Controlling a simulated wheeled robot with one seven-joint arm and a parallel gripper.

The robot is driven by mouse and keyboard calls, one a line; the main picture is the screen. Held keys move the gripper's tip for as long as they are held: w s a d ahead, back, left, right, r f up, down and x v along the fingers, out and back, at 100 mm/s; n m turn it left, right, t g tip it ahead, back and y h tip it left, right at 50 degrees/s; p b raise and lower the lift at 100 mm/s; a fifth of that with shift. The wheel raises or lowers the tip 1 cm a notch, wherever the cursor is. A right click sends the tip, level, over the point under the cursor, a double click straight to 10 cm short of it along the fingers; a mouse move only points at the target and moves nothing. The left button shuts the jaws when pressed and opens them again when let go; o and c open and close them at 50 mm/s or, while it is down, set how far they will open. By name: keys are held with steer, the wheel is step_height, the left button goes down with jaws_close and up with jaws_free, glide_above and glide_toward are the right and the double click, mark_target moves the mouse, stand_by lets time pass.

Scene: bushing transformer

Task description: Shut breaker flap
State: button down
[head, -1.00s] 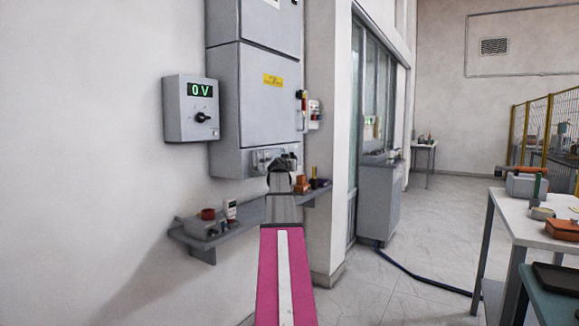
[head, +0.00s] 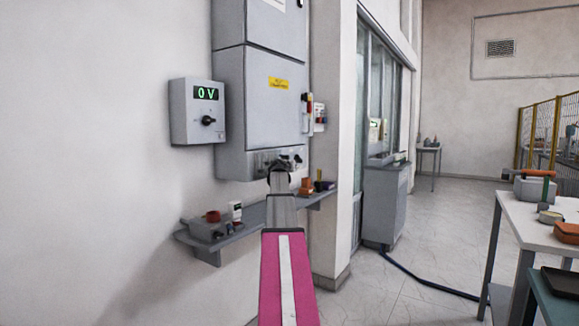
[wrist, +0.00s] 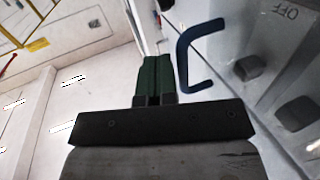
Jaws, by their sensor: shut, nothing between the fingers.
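The grey wall cabinet (head: 262,110) has a recessed strip of breakers (head: 266,160) along its bottom edge. My gripper (head: 279,168) is in front of that strip, and my arm hides part of it. In the wrist view my gripper's green fingers (wrist: 157,75) are together and empty. A dark blue C-shaped handle (wrist: 186,62) is just right of the fingers, with a small gap between them in the picture. Behind it is a pale panel with an "OFF" mark and grey switch blocks (wrist: 297,113). I cannot make out the flap's edges or its angle.
A control box (head: 198,112) reading 0 V hangs left of the cabinet. A shelf (head: 250,218) with small items runs below it. A white table (head: 545,230) with tools stands at the right. The floor between is open, with a dark cable (head: 425,283) across it.

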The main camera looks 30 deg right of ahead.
steer(key=shift+s, duration=0.15)
steer(key=s+d, duration=0.2)
steer(key=s, duration=1.1)
steer(key=shift+s+d+r, duration=0.15)
steer(key=shift+s+d, duration=0.1)
steer(key=shift+d, duration=0.15)
steer(key=w+a+f+n+g+y, duration=0.15)
steer(key=a+f+y, duration=0.25)
steer(key=a+f, duration=1.05)
steer(key=w+a+f+n+g+y, duration=0.1)
steer(key=a+f+n+g+y, duration=0.15)
steer(key=a+f, duration=1.25)
steer(key=s+a+f+n+g+y, duration=0.3)
steer(key=s+a+f, duration=0.7)
steer(key=a+f, duration=0.3)
steer(key=s+a+f+n+g+y, duration=0.2)
steer(key=s+a+f+g+y, duration=0.2)
steer(key=s+a+f, duration=0.6)
steer(key=a+f, duration=0.3)
steer(key=a, duration=0.2)
steer(key=shift+s+f+n+g, duration=0.2)
steer(key=shift+f+n+g, duration=0.1)
steer(key=shift+n, duration=0.1)
